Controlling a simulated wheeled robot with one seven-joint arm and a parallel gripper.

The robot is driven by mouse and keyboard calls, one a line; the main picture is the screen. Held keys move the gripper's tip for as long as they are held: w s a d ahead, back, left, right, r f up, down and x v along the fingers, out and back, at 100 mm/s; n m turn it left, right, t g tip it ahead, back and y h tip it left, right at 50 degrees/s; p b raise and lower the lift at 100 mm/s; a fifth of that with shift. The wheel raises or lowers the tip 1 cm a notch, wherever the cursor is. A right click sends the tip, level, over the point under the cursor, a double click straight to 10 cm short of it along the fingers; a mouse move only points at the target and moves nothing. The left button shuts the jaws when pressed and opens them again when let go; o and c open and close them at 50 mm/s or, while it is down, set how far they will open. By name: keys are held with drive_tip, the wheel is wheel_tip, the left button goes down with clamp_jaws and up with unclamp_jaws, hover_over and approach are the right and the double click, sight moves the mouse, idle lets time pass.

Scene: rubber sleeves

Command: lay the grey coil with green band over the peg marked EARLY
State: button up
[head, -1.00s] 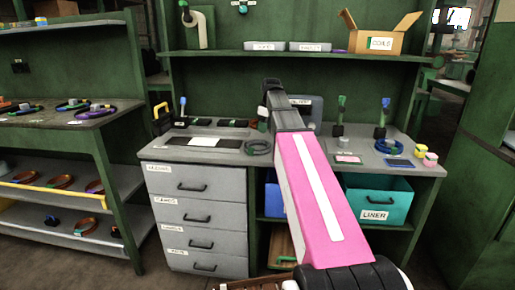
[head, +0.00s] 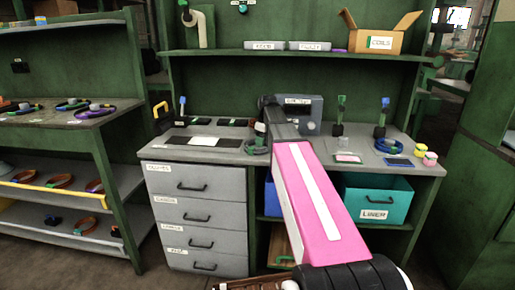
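A dark grey coil (head: 252,150) lies on the grey bench top left of centre, with a touch of green at its upper part. My gripper (head: 260,136) is low at the coil, small and partly covered by my arm. I cannot tell whether its fingers are open or touch the coil. Upright pegs with coloured tops stand on the bench: one at the left (head: 183,108), one right of centre (head: 341,112), and one at the right (head: 384,118). Peg markings are too small to read, so I cannot tell which is EARLY.
A blue coil (head: 389,146) lies around or against the right peg's foot. A grey box with a display (head: 304,112) stands behind my arm. Small yellow and pink pots (head: 425,157) sit at the right end. A shelf (head: 300,54) runs above the bench.

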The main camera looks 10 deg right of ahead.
clamp_jaws()
drive_tip(key=shift+r, duration=0.1)
